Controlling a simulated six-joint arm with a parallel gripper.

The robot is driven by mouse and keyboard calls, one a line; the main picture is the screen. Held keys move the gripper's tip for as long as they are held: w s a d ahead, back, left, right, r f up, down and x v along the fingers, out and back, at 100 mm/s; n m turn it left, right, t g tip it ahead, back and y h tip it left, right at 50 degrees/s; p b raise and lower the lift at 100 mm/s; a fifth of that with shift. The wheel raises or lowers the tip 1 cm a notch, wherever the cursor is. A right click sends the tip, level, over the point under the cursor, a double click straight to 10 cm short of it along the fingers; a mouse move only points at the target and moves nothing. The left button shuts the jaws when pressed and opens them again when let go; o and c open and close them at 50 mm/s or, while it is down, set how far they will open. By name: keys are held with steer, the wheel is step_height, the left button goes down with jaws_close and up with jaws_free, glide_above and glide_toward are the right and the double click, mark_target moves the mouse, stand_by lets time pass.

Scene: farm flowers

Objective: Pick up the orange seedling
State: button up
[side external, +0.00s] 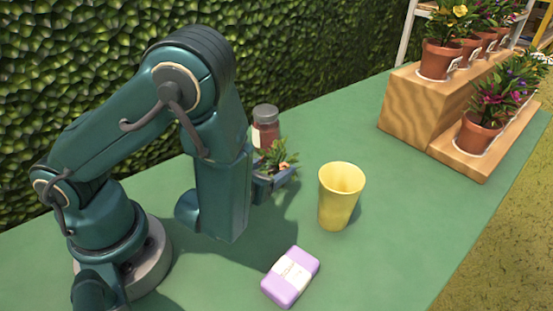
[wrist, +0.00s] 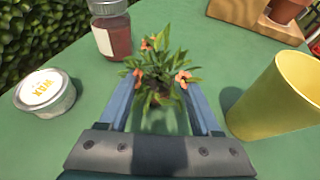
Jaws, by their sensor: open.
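The orange seedling (wrist: 158,72) is a small green plant with orange flowers, standing on the green table in the wrist view. My gripper (wrist: 160,108) is open, with its two blue-grey fingers on either side of the seedling's lower part. I cannot tell whether the fingers touch it. In the side view the seedling (side external: 277,157) shows beside my gripper (side external: 275,180), partly behind the arm. The base of the seedling is dark and partly hidden by its leaves.
A yellow cup (side external: 340,195) stands close to the right. A jar with a grey lid (side external: 265,127) stands just behind. A wax tin (wrist: 45,92) is at the left in the wrist view. A purple-white packet (side external: 291,276) lies in front. Potted flowers stand on wooden steps (side external: 425,105).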

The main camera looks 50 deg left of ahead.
steer(key=shift+x, duration=2.75)
jaws_close()
